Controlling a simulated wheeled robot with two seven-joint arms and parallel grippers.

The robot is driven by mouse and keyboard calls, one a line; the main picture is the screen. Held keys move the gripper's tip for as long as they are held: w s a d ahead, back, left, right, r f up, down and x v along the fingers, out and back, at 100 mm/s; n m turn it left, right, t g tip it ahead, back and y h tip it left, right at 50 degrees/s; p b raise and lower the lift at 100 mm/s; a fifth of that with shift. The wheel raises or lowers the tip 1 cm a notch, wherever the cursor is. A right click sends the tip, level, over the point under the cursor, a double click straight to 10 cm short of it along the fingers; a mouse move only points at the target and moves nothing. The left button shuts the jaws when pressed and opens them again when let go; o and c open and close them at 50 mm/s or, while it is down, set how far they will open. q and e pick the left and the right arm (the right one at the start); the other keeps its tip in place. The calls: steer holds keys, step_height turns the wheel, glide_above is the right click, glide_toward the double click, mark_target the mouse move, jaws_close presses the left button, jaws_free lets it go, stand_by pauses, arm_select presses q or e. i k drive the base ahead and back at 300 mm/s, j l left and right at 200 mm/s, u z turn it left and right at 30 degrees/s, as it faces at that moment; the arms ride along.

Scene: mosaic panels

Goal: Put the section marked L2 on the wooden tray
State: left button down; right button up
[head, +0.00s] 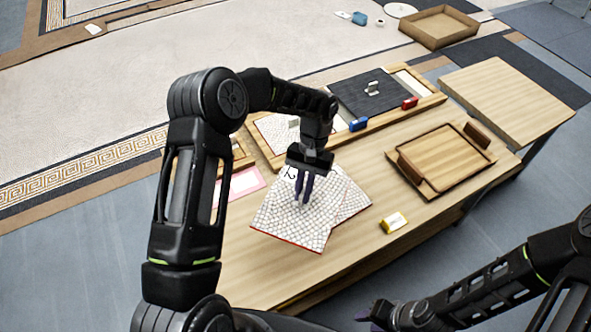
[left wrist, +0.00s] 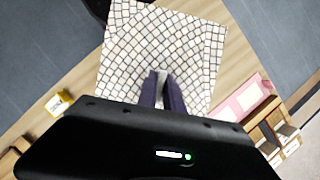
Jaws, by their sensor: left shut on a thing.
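Two white mosaic sections with red edges overlap on the table. My left gripper (head: 304,200) points down at the upper section (head: 282,222), its fingers shut on a small grey grip on it; the section also shows in the left wrist view (left wrist: 135,45). The second section (head: 350,203) shows partly at its right, and in the left wrist view (left wrist: 213,45). I cannot read an L2 mark; a dark mark near the far edge is partly hidden. The wooden tray (head: 447,160), with raised ends, is empty at the right. My right gripper (head: 376,314) is low in front, its jaws unclear.
A wooden frame (head: 384,115) with a dark panel, a blue block (head: 358,125) and a red block (head: 410,103) lies behind. A yellow-and-white block (head: 394,222) sits between sections and tray. A pink-edged card (head: 243,184) lies left. Table around the yellow block is clear.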

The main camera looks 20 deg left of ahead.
mark_target(443, 155)
steer(key=i+l+z, duration=0.15)
steer(key=i+l, duration=0.45)
steer(key=i+l+z, duration=0.1)
steer(key=i+l, duration=0.5)
steer(key=i+l+z, duration=0.15)
steer(key=i+l, duration=0.35)
steer(key=i, duration=0.2)
